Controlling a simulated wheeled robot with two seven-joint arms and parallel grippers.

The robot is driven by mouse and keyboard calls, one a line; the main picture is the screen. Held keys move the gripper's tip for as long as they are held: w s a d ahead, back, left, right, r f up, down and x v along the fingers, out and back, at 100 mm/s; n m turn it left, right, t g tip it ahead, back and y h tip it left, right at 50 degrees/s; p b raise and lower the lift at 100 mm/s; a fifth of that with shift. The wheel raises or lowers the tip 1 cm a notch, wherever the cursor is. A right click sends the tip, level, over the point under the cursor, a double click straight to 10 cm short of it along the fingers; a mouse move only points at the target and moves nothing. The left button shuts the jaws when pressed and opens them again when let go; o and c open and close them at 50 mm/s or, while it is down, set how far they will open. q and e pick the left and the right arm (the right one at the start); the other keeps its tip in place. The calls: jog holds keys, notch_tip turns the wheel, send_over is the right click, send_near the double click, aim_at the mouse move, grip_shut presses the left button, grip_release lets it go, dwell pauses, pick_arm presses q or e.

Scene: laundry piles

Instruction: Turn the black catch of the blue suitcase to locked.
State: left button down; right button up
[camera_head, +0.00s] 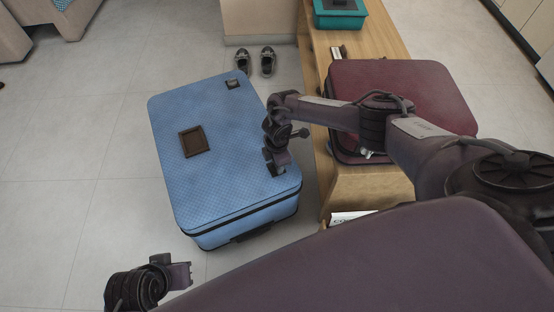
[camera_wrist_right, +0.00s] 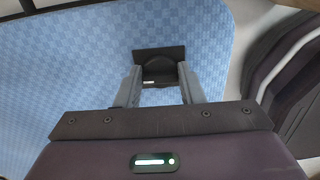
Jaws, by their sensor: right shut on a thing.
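The blue suitcase (camera_head: 225,128) lies flat on the floor, left of the wooden bench. Its black catch (camera_wrist_right: 160,53) has a dark square plate with a rounded part. My right gripper (camera_head: 277,160) reaches down to the suitcase's right edge and hides most of the catch in the head view. In the right wrist view its two grey fingers (camera_wrist_right: 160,76) are shut on the rounded part of the catch. I cannot read from the frames which way the catch is turned. My left gripper (camera_head: 180,275) hangs at the lower left, away from the suitcase; its jaw gap is unclear.
A brown square patch (camera_head: 193,141) and another small black fitting (camera_head: 233,84) are on the suitcase top. A maroon suitcase (camera_head: 430,85) and a teal box (camera_head: 339,14) stand on the wooden bench (camera_head: 385,42). Dark shoes (camera_head: 267,62) stand behind. Floor on the left is clear.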

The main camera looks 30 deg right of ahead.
jog(key=shift+d, duration=0.15)
jog(key=o, duration=1)
notch_tip(320, 180, up, 7)
jog(key=p, duration=0.3)
jog(key=shift+f, duration=0.15)
jog(key=shift+r, duration=0.55)
pick_arm(q)
jog(key=a, duration=0.1)
jog(key=s+a+r+g+y, duration=0.1)
jog(key=a+g, duration=0.1)
jog(key=shift+s+a+r+n, duration=0.2)
jog(key=shift+s+a+n, duration=0.15)
jog(key=shift+a+n, duration=0.05)
